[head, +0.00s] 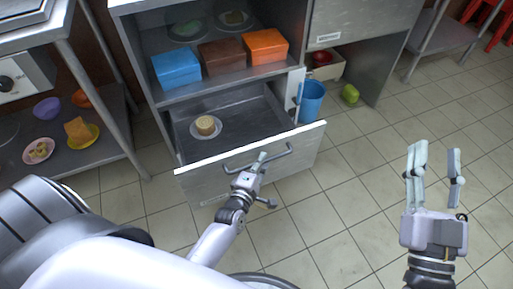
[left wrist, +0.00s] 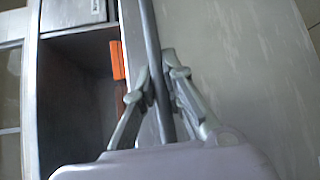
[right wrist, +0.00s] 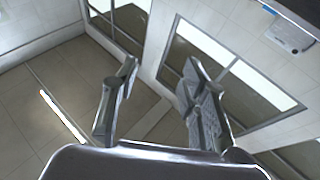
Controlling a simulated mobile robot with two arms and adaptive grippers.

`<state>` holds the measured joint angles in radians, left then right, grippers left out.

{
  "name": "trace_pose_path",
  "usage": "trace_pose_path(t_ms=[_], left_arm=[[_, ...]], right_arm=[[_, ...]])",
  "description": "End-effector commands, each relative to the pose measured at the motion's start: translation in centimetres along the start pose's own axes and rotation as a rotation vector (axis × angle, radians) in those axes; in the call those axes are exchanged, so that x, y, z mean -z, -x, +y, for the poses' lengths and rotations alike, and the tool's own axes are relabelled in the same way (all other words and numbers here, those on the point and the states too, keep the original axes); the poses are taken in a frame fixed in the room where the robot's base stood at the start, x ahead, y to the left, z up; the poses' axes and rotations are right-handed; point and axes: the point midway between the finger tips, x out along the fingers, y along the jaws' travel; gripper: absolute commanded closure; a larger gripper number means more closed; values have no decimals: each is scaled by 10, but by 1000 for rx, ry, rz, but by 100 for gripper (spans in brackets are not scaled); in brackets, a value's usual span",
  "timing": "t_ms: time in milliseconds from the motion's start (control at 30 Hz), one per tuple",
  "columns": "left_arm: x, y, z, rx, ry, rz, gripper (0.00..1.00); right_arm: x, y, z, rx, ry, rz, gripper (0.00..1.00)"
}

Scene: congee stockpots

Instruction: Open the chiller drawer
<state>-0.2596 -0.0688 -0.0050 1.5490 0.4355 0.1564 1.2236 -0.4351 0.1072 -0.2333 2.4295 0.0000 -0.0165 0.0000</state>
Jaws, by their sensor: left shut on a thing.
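The chiller drawer (head: 305,149) is pulled out from the cabinet, and its inside is visible. A plate (head: 193,128) with a round tan item (head: 205,125) sits in it. A grey bar handle (head: 229,167) runs along the drawer front. My left gripper (head: 260,160) is shut on this handle; in the left wrist view the fingers (left wrist: 162,90) close around the bar (left wrist: 151,45). My right gripper (head: 434,165) is open and empty above the floor at the right; its spread fingers also show in the right wrist view (right wrist: 155,90).
Blue (head: 176,68), brown (head: 222,56) and orange (head: 266,46) boxes stand on the shelf above the drawer. A blue bin (head: 311,102) and a green round item (head: 350,94) are right of it. A shelf rack (head: 82,158) stands left.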

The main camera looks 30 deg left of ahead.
Motion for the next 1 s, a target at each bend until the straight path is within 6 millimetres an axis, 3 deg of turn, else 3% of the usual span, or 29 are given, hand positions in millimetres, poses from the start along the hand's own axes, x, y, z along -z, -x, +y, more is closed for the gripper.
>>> trace_pose_path(t_ms=[200, 400, 967, 1000], left_arm=[[-18, 19, -4, 2, 3, 0, 100], [-28, 28, -8, 1, 4, -1, 100], [-32, 32, -10, 1, 3, -1, 100], [-32, 32, -10, 1, 3, -1, 87]], right_arm=[[-37, 6, 5, -11, 7, -217, 60], [-58, 14, 8, -18, 10, -338, 60], [-68, 19, 10, -21, 11, -392, 60], [-68, 19, 10, -21, 11, -392, 60]])
